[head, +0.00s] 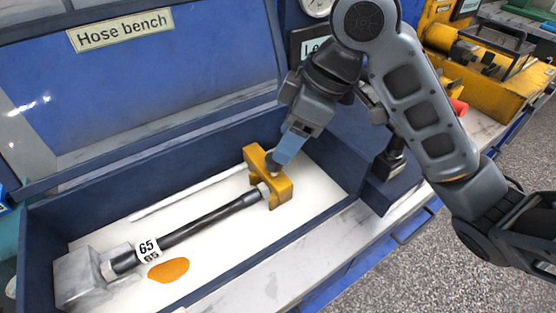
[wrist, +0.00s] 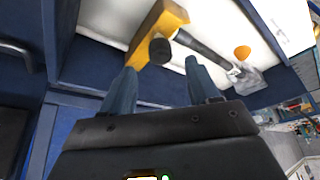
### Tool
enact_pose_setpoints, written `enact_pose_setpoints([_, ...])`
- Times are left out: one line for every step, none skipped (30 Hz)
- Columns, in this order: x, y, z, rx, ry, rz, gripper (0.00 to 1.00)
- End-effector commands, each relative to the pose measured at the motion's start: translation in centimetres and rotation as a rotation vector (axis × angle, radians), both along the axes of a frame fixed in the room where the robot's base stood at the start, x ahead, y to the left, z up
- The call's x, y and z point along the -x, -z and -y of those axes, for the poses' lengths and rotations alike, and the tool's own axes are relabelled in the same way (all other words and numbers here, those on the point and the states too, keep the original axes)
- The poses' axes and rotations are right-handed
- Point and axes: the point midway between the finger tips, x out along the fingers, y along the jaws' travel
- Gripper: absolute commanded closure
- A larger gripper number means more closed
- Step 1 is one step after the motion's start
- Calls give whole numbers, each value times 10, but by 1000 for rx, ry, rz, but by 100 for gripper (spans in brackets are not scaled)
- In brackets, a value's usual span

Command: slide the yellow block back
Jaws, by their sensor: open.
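The yellow block (head: 280,191) stands in the blue-walled tray at the right end of a black hose (head: 210,219). My gripper (head: 282,160) is above and at the block's right side, its blue fingers pointing down at it. In the wrist view the block (wrist: 150,27) lies ahead of the fingertips, with a dark round knob (wrist: 160,51) on its near face. My gripper's fingers (wrist: 160,75) are spread apart, with nothing clearly between them. I cannot tell whether a finger touches the block.
A grey clamp block (head: 82,278) holds the hose's left end beside a "65" tag (head: 147,249). An orange patch (head: 168,270) lies on the white tray floor. A thin white rod (head: 188,194) runs behind the hose. Blue tray walls (head: 335,185) rise close by on the right.

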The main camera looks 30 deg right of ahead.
Motion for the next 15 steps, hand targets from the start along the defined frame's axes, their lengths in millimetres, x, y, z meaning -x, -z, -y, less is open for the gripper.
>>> enact_pose_setpoints([-1,8,-3,-3,-1,-3,40])
enact_pose_setpoints([-3,13,-4,-3,0,-3,40])
enact_pose_setpoints([-4,19,-6,-3,0,-3,40])
enact_pose_setpoints([-5,23,-7,-3,0,-3,40])
enact_pose_setpoints([-7,27,-8,-3,1,-2,40])
enact_pose_setpoints([-9,33,-10,-2,1,-3,40])
enact_pose_setpoints([-10,37,-11,-2,2,-2,40])
enact_pose_setpoints([-11,41,-12,-3,2,-1,40])
enact_pose_setpoints([-13,45,-14,-3,1,-1,40])
enact_pose_setpoints([-14,48,-15,-3,1,-1,40])
enact_pose_setpoints([-15,51,-16,-3,1,0,40])
enact_pose_setpoints([-16,55,-17,-3,1,0,40])
enact_pose_setpoints([-16,57,-18,-3,0,0,40])
enact_pose_setpoints([-17,59,-18,-3,0,0,40])
enact_pose_setpoints([-17,60,-19,-3,-1,1,40])
